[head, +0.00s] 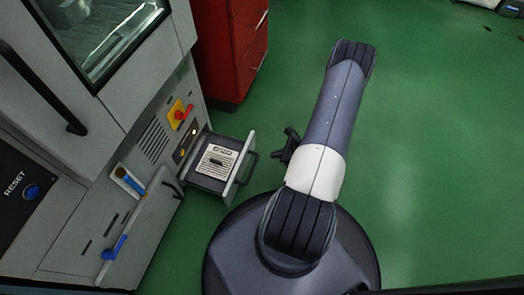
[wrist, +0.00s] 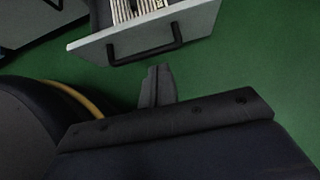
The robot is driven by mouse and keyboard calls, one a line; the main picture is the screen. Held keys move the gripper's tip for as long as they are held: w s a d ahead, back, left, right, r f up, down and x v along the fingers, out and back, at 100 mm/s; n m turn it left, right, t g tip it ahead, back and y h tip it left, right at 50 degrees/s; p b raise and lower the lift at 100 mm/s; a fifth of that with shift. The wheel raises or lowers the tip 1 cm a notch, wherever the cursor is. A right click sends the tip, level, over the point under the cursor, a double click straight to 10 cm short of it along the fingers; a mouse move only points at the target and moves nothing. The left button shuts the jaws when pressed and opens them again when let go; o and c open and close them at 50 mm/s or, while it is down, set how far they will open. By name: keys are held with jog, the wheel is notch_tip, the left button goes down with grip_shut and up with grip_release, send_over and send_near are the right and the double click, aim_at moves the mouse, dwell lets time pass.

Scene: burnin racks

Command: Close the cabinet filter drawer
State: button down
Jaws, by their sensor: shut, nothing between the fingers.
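The cabinet filter drawer (head: 241,172) is pulled out from the lower front of the grey cabinet (head: 150,140). A filter with a printed label (head: 216,161) lies inside it. In the wrist view the drawer front (wrist: 195,22) shows at the top, with its black bar handle (wrist: 146,47) and a pleated white filter inside. My gripper (wrist: 159,72) is shut and empty, its tips a little below the handle in the picture and apart from it. In the head view my gripper (head: 290,138) is small and dark, to the right of the drawer, partly hidden by my arm.
A red cabinet (head: 228,50) stands behind the drawer. A small cabinet door (head: 145,230) with blue latches is at the lower left. A red knob on a yellow plate (head: 180,114) sits above the drawer. Green floor (head: 430,150) is clear on the right.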

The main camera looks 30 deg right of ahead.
jog(key=b, duration=0.3)
send_near(245, 156)
notch_tip(245, 156, down, 4)
jog(key=shift+w+a+b, duration=0.5)
jog(key=shift+w+a, duration=0.65)
jog(key=shift+w, duration=0.05)
jog(key=shift+w+a+r, duration=0.1)
jog(key=shift+w+a, duration=0.1)
jog(key=shift+w, duration=0.1)
